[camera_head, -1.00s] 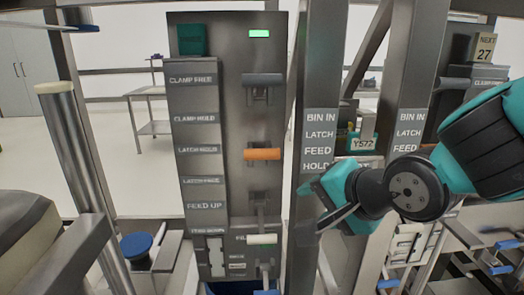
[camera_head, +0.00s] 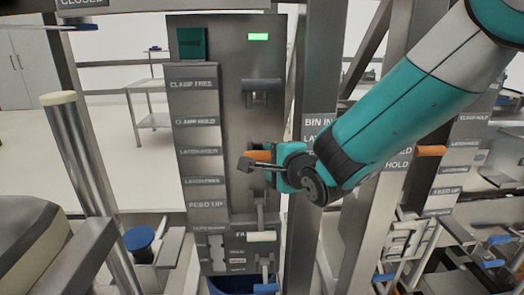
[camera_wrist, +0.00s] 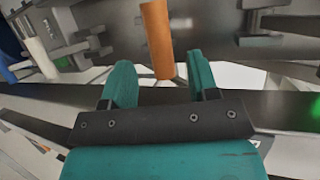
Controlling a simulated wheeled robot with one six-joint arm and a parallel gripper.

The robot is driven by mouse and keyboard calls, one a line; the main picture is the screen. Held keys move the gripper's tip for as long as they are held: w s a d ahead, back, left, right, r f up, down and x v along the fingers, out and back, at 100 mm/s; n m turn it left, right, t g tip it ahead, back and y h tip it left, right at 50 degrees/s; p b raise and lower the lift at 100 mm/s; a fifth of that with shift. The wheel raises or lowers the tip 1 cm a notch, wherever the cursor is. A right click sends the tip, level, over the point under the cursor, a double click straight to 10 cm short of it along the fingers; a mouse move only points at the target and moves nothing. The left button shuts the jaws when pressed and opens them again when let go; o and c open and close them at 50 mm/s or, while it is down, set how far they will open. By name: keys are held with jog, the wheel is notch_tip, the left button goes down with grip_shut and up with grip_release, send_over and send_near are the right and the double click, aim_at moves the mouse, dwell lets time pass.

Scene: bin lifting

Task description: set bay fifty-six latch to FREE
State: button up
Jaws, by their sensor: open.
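The bay panel (camera_head: 263,50) carries an orange latch handle (camera_head: 257,155), level with the LATCH HOLD label (camera_head: 198,152). The LATCH FREE label (camera_head: 200,181) is one row lower. My gripper (camera_head: 260,166) is at the handle, coming from the right and covering part of it. In the wrist view, the orange handle (camera_wrist: 157,40) points towards my open gripper (camera_wrist: 161,66). Its near end shows between the two teal fingertips, with gaps on both sides. I cannot tell whether anything touches. The panel's bay number cannot be read.
A grey clamp handle (camera_head: 262,85) sits above the orange one, and a pale feed handle (camera_head: 262,237) below. A green lamp (camera_head: 258,37) is lit at the top. A steel post (camera_head: 318,105) stands right of the panel, behind my arm. Another orange handle (camera_head: 431,151) is further right.

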aim_at(264, 158)
jog(key=p+x, duration=0.1)
jog(key=x, duration=0.4)
jog(key=shift+w+a+f, duration=0.1)
jog(key=shift+w+f, duration=0.05)
jog(key=shift+w, duration=0.15)
grip_shut()
jog(key=shift+f, duration=0.1)
